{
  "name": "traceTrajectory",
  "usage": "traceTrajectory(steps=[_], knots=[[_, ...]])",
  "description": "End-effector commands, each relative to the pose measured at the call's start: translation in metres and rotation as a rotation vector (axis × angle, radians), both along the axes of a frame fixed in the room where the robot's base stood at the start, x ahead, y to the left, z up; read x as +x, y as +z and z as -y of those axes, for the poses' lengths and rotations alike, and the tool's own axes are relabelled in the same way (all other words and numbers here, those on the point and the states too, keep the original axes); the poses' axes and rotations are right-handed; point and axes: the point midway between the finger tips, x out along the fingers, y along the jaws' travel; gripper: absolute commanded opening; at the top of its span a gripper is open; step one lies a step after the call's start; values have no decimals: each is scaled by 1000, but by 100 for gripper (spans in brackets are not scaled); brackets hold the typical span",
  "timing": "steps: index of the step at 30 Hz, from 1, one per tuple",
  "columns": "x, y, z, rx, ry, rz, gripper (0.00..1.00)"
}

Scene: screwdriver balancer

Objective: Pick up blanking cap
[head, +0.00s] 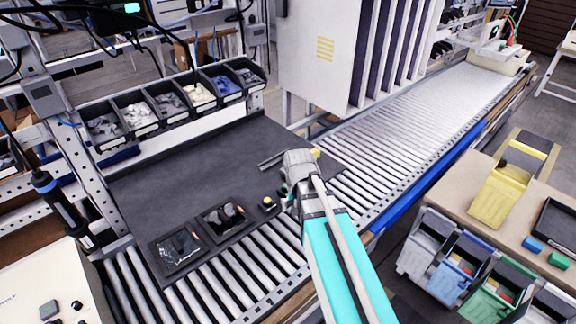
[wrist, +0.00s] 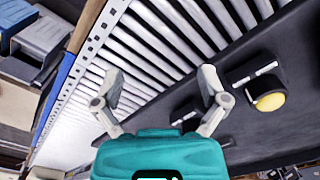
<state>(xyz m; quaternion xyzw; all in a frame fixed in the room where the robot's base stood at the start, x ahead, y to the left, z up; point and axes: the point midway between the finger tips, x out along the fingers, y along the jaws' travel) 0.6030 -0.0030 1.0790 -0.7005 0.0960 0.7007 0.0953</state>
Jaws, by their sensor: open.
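My gripper (wrist: 162,82) is open and empty in the wrist view, its two pale fingers spread wide. It hangs over the dark mat's edge and the rollers. A round yellow cap on a small black block (wrist: 270,101) lies to the right of the right finger, apart from it; it also shows in the head view (head: 268,203). A small dark piece (wrist: 187,110) lies on the mat near the right finger's base. I cannot tell which of these is the blanking cap. In the head view my gripper (head: 290,165) is over the mat's right part, its fingertips unclear.
The dark mat (head: 190,165) carries two black trays with parts, the nearer one (head: 180,250) at the front. Several black bins (head: 165,105) stand along the back. The roller conveyor (head: 420,120) runs to the right. Much of the mat's middle is clear.

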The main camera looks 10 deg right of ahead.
Motion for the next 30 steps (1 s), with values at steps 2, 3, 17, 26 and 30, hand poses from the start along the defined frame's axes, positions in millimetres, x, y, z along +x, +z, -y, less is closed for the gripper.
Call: traceTrajectory(steps=[2,3,17,26,30], knots=[[26,23,1,0,-74,0,100],[35,29,1,0,-113,0,100],[145,107,8,1,-573,1,100],[187,133,11,1,-774,1,100],[190,134,12,1,-798,1,100]])
